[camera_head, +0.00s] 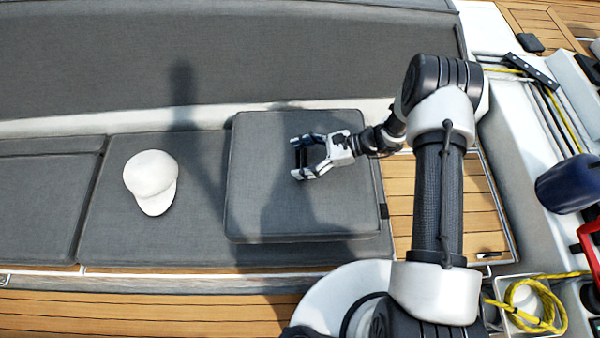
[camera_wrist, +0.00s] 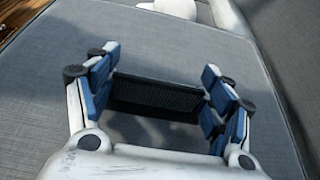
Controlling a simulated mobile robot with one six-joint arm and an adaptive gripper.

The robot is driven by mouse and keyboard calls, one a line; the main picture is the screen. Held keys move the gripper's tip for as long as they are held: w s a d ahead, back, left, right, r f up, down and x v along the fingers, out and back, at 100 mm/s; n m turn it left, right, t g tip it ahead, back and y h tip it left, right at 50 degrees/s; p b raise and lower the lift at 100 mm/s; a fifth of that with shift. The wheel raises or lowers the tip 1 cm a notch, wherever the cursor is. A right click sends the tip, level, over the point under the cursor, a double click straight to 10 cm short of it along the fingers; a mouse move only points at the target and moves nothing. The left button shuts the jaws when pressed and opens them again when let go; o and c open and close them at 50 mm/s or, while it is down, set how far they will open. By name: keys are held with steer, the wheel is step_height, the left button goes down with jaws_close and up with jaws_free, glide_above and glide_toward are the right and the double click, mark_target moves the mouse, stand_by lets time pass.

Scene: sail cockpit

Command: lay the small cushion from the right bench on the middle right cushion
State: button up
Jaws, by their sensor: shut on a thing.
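The small cushion (camera_head: 255,205) is a thick grey square with a dark strap on top. It is over the right end of the long grey bench cushion (camera_head: 150,240), flat and level. I cannot tell whether it rests on it or hangs just above. My gripper (camera_head: 298,157) reaches in from the right, over the small cushion's middle. In the wrist view, its blue-padded fingers (camera_wrist: 160,75) are on either side of the dark strap (camera_wrist: 155,92), shut on it. The small cushion's grey top (camera_wrist: 40,95) fills much of that view. Its underside is hidden.
A white cap (camera_head: 151,180) lies on the bench cushion to the left, apart from the small cushion. A grey backrest (camera_head: 250,55) runs behind. At the right are a blue container (camera_head: 567,184) and a yellow rope (camera_head: 530,300). Wooden deck (camera_head: 150,315) lies in front.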

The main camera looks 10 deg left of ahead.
steer(key=shift+f+b, duration=1)
steer(key=shift+f, duration=3.2)
steer(key=shift+f, duration=0.2)
steer(key=o, duration=2.1)
steer(key=shift+d+r, duration=0.1)
steer(key=shift+r, duration=0.15)
steer(key=p+v, duration=0.1)
steer(key=v, duration=1)
steer(key=shift+d+r+p, duration=0.2)
steer(key=shift+d+p, duration=0.15)
steer(key=shift+p, duration=0.05)
